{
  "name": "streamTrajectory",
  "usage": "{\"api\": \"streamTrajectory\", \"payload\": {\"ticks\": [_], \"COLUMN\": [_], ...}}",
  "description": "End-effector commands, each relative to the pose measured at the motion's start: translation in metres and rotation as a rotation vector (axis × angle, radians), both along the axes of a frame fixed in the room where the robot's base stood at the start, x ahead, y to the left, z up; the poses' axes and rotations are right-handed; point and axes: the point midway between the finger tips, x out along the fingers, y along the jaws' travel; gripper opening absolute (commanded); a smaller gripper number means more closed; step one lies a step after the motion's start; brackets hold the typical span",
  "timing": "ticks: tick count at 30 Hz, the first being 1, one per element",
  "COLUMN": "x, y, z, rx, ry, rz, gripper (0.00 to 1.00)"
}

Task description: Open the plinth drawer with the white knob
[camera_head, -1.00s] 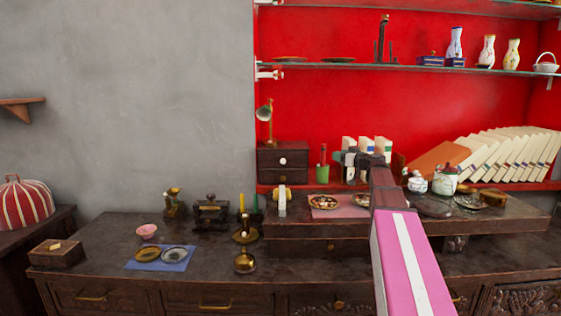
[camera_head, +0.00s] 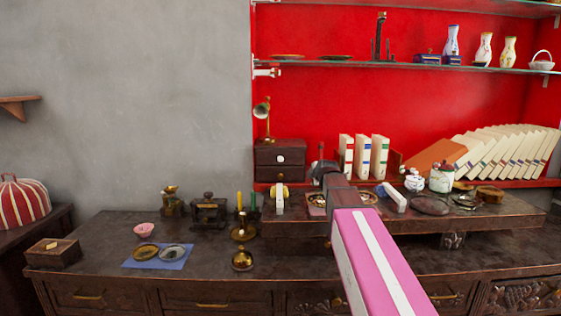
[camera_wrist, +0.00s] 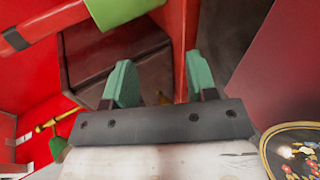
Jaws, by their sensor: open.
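A small dark wooden plinth (camera_head: 262,168) with two stacked drawers stands on the red shelf, left of centre in the head view. Its upper drawer (camera_head: 296,159) has a white knob (camera_head: 280,159); the lower one has a brass knob (camera_head: 280,177). Both drawers look shut. My gripper (camera_head: 318,160) is to the right of the plinth, apart from the white knob and partly hidden by my own arm. In the wrist view, my gripper's teal fingers (camera_wrist: 161,80) are spread, with nothing held. Dark wooden surfaces show beyond them; the white knob cannot be made out there.
A brass lamp (camera_head: 263,112) stands on the plinth. White books (camera_head: 362,157) stand right of my gripper. A flowered plate (camera_wrist: 293,150) lies below. Small candles (camera_head: 247,217) stand left on the cabinet.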

Motion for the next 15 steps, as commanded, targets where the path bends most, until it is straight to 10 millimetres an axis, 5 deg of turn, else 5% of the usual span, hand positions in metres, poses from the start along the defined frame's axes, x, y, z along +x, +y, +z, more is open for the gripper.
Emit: {"api": "streamTrajectory", "payload": {"ticks": [15], "x": [-0.039], "y": [0.082], "z": [0.035], "rx": [-1.131], "ry": [-0.274], "rz": [0.218], "gripper": [0.52]}}
